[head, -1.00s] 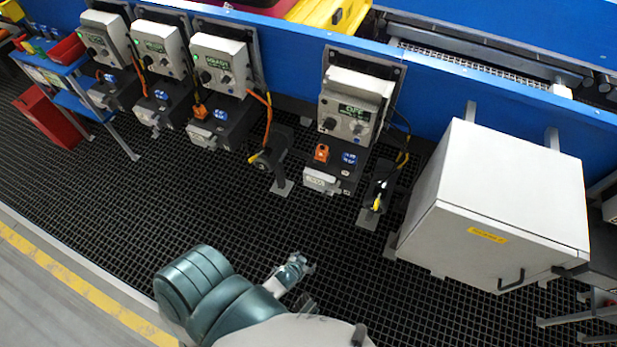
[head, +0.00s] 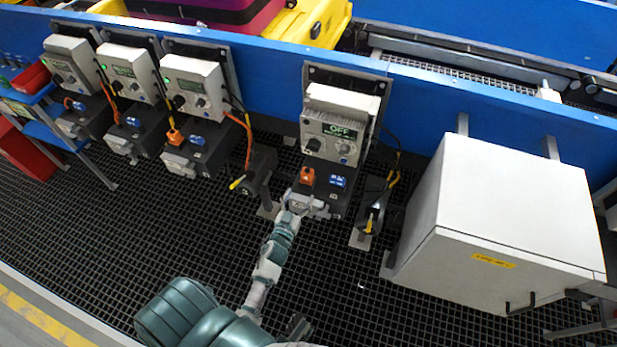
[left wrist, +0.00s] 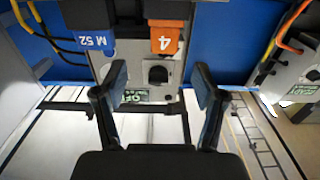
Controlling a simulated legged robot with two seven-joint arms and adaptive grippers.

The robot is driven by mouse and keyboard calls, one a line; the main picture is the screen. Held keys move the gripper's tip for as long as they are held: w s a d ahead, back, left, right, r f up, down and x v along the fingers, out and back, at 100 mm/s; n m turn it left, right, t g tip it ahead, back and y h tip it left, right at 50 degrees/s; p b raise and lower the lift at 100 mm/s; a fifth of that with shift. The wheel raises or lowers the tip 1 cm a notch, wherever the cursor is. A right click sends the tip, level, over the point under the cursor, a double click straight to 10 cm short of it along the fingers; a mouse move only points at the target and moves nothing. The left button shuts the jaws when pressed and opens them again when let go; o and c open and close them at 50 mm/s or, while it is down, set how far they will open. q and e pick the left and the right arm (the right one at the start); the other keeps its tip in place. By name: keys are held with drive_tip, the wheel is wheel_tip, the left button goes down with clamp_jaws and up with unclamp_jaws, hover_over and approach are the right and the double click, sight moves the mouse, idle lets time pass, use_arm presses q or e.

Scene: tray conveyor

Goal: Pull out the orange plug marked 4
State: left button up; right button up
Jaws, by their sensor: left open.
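The orange plug (head: 307,175) sits in the dark lower box of the control unit whose display reads OFF. In the left wrist view the orange plug (left wrist: 165,38) shows the number 4, at the top centre. My left gripper (head: 297,204) is just below and in front of that box in the head view. In the left wrist view its two fingers (left wrist: 161,84) are spread wide, with nothing between them. The plug appears beyond the fingertips, and no contact shows. My right gripper is not clearly seen.
A blue connector (head: 338,181) marked M 52 in the wrist view sits beside the plug. A white cabinet (head: 515,215) stands to the right. Similar control units (head: 195,85) with orange plugs and cables are to the left. The dark grating floor (head: 190,235) in front is clear.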

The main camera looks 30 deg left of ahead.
sight(308, 171)
use_arm(q)
drive_tip(key=x, duration=0.3)
drive_tip(key=a+x, duration=0.1)
drive_tip(key=x, duration=0.2)
drive_tip(key=shift+a+f+b, duration=0.1)
drive_tip(key=shift+f+b, duration=0.15)
drive_tip(key=shift+b, duration=0.05)
drive_tip(key=x, duration=0.3)
drive_tip(key=shift+w+d, duration=0.2)
drive_tip(key=shift+d, duration=0.05)
drive_tip(key=shift+w+d+r, duration=0.25)
drive_tip(key=shift+w+d, duration=0.05)
drive_tip(key=shift+w, duration=0.1)
drive_tip(key=shift+a+f, duration=0.1)
drive_tip(key=shift+a, duration=0.4)
drive_tip(key=c, duration=0.4)
drive_tip(key=shift+a+f, duration=0.1)
drive_tip(key=c, duration=0.8)
drive_tip(key=shift+c, duration=0.7)
drive_tip(key=shift+d, duration=0.3)
drive_tip(key=shift+r, duration=0.35)
drive_tip(key=shift+a+r+p, duration=0.1)
drive_tip(key=shift+r+p, duration=0.35)
drive_tip(key=shift+r, duration=0.1)
drive_tip(key=shift+r+p, duration=0.65)
use_arm(e)
drive_tip(key=w+v, duration=0.1)
drive_tip(key=v, duration=0.5)
drive_tip(key=shift+a+r, duration=0.3)
drive_tip(key=shift+r, duration=0.2)
